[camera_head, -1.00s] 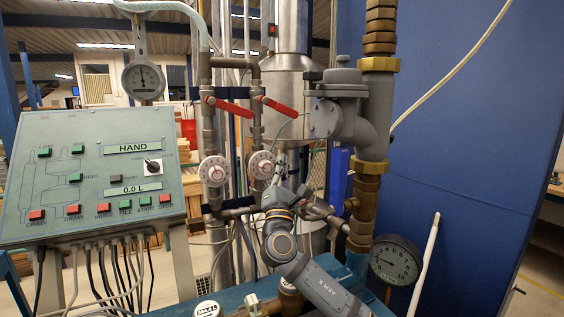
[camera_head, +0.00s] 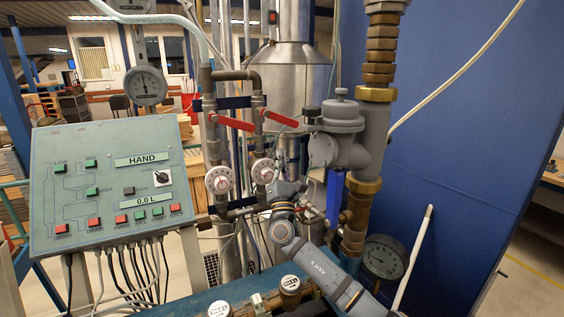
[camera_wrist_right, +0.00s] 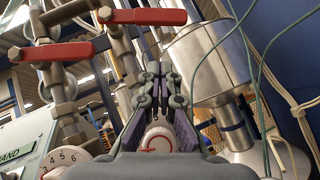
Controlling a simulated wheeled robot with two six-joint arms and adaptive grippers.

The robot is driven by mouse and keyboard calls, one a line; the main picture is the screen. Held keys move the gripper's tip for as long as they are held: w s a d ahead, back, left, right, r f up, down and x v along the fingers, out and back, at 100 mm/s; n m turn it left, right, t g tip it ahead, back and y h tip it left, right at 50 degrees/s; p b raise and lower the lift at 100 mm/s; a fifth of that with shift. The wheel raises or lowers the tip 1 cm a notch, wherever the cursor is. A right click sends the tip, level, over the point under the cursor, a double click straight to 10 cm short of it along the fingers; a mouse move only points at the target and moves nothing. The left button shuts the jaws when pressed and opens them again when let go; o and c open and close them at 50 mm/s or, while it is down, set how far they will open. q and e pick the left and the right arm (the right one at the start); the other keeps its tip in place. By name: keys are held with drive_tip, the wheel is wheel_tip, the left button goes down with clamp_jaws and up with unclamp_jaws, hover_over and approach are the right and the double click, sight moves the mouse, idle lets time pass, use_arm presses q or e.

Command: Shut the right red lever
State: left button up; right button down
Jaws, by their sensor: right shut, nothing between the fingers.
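The right red lever (camera_head: 281,118) sits on the right of two upright pipes in the head view, its handle slanting down to the right. It also shows at the top of the right wrist view (camera_wrist_right: 148,16). The left red lever (camera_head: 232,122) slants the same way on the left pipe, and it shows at left in the wrist view (camera_wrist_right: 58,50). My right gripper (camera_head: 289,160) points upward below the right lever. In the wrist view its fingers (camera_wrist_right: 164,72) are together and empty, below and right of the right lever's tip, seemingly apart from it. My left gripper is out of view.
Two white dials (camera_head: 219,180) sit on the pipes below the levers. A grey valve body (camera_head: 340,130) and brass pipe stand close on the right, with a blue handle (camera_head: 335,197). A control panel (camera_head: 110,185) stands at left. A steel cylinder (camera_head: 291,70) is behind.

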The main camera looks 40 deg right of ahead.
sight(280, 119)
drive_tip(key=w+d+r+p, duration=0.1)
drive_tip(key=d+r+p, duration=0.2)
drive_tip(key=r, duration=0.3)
drive_tip(key=shift+w+p, duration=0.2)
drive_tip(key=shift+p, duration=0.5)
drive_tip(key=shift+w+d+f, duration=0.1)
drive_tip(key=shift+w, duration=0.05)
drive_tip(key=shift+s+d+r+b, duration=0.15)
drive_tip(key=shift+r+b, duration=0.1)
drive_tip(key=shift+r, duration=0.2)
drive_tip(key=shift+s+d+r+b, duration=0.1)
drive_tip(key=shift+d+r+b, duration=0.1)
drive_tip(key=shift+r, duration=0.25)
